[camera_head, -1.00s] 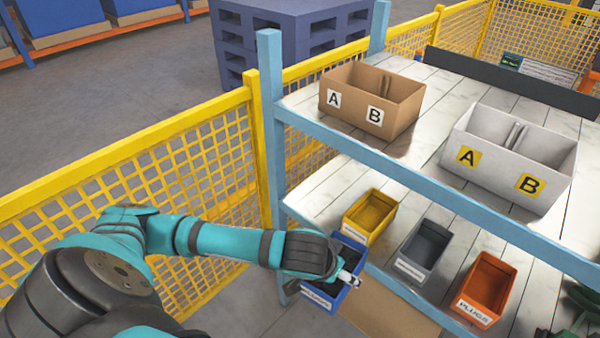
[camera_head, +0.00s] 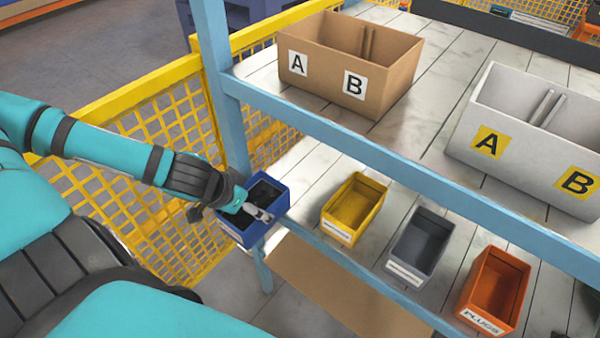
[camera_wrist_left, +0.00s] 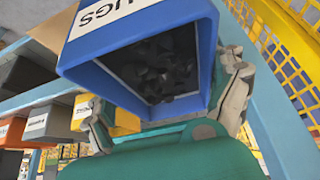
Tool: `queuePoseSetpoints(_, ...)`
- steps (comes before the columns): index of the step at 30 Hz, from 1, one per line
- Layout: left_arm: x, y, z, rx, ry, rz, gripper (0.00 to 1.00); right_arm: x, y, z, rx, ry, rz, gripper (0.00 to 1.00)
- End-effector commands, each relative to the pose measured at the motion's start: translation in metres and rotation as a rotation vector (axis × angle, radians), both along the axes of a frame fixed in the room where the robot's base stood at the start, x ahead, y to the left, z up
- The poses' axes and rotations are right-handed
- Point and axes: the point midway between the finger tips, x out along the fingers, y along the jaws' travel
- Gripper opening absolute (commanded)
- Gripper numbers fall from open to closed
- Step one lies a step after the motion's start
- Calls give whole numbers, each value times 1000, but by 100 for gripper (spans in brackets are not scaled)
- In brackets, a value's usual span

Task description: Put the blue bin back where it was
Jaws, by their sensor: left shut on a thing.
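The blue bin (camera_head: 237,229) is in my left gripper (camera_head: 260,213), near the left post of the rack and at the front edge of the lower shelf. It holds dark small parts and looks tilted. In the left wrist view the blue bin (camera_wrist_left: 140,45) fills the upper middle, with the gripper's fingers (camera_wrist_left: 170,108) on either side of it. Part of a label ending in "UGS" shows there. I cannot tell whether the bin touches the shelf. My right gripper is not in view.
On the lower shelf (camera_head: 318,165) stand a yellow bin (camera_head: 340,232), a grey bin (camera_head: 408,272) and an orange bin (camera_head: 487,318). A brown box (camera_head: 325,76) and a white box (camera_head: 470,150) stand above. The blue post (camera_head: 213,80) and yellow fence (camera_head: 120,165) are close to my arm.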

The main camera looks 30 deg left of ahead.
Motion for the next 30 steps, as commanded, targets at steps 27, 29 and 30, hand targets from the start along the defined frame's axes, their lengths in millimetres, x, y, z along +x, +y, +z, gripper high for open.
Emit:
queuePoseSetpoints(27,137,-17,4,-3,-5,3,37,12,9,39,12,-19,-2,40)
queuePoseSetpoints(29,148,-19,4,-5,-4,3,37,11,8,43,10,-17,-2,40)
queuePoseSetpoints(30,154,-20,4,-5,-3,1,37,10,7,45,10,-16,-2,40)
